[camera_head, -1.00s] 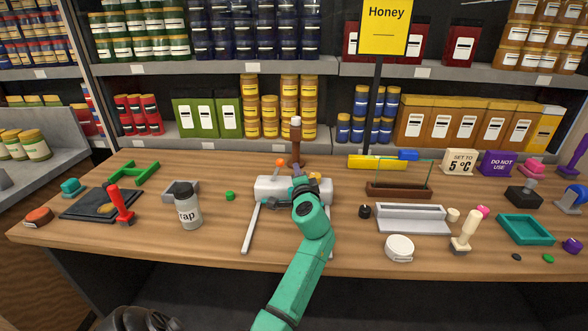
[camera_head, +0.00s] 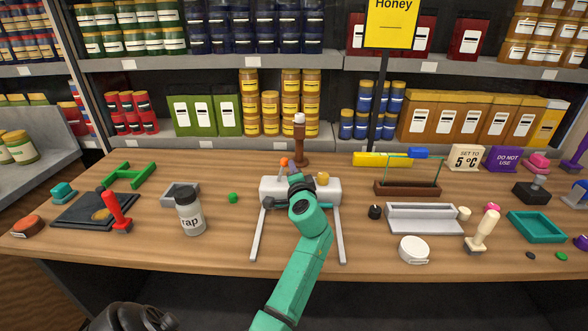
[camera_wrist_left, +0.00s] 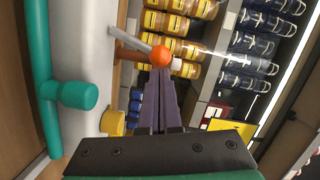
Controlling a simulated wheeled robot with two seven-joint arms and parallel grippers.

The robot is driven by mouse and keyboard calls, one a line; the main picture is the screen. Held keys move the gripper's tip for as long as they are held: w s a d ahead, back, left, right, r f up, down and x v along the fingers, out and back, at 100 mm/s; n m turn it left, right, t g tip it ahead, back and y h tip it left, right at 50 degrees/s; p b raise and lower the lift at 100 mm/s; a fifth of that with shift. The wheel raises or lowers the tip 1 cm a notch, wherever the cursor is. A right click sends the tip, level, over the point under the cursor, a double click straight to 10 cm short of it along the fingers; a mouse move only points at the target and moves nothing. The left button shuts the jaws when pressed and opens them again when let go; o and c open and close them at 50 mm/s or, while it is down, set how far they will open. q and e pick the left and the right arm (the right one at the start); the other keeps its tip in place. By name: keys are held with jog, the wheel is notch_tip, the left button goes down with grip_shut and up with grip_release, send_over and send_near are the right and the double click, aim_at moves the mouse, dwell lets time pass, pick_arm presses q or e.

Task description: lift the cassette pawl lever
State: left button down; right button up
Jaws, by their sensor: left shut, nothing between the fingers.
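A white device (camera_head: 270,186) with two grey legs stands mid-table. A lever with an orange ball (camera_head: 284,161) rises from its back left; I take it for the pawl lever. The wrist view shows the orange ball (camera_wrist_left: 161,56) on a slanted grey rod (camera_wrist_left: 130,40). A teal handle (camera_wrist_left: 75,95) and a yellow knob (camera_wrist_left: 113,122) are also on the device. My left gripper (camera_wrist_left: 161,72) is shut and empty, its purple fingertips right at the ball; I cannot tell whether they touch. In the head view my left gripper (camera_head: 294,178) is mostly hidden by its wrist. My right gripper is not in view.
A grey bottle (camera_head: 190,213) and red-handled tool (camera_head: 117,211) stand left. A brown post (camera_head: 299,140) is behind the device. A black knob (camera_head: 375,212), white tray (camera_head: 425,226) and round white tin (camera_head: 414,250) are right. The table front beside the legs is clear.

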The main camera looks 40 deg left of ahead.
pick_arm(q)
jog(key=shift+s+a+r+n, duration=0.15)
jog(key=shift+r+n, duration=0.1)
jog(key=shift+n, duration=0.25)
jog(key=shift+s+a+r+n+h+p, duration=0.4)
jog(key=shift+a+n, duration=0.1)
jog(key=shift+n, duration=0.3)
jog(key=s+a+n+p, duration=0.1)
jog(key=n, duration=0.1)
jog(key=s+a+n+h+p, duration=0.1)
jog(key=a+n, duration=0.1)
jog(key=shift+s+a+r, duration=0.1)
jog(key=shift+s, duration=0.15)
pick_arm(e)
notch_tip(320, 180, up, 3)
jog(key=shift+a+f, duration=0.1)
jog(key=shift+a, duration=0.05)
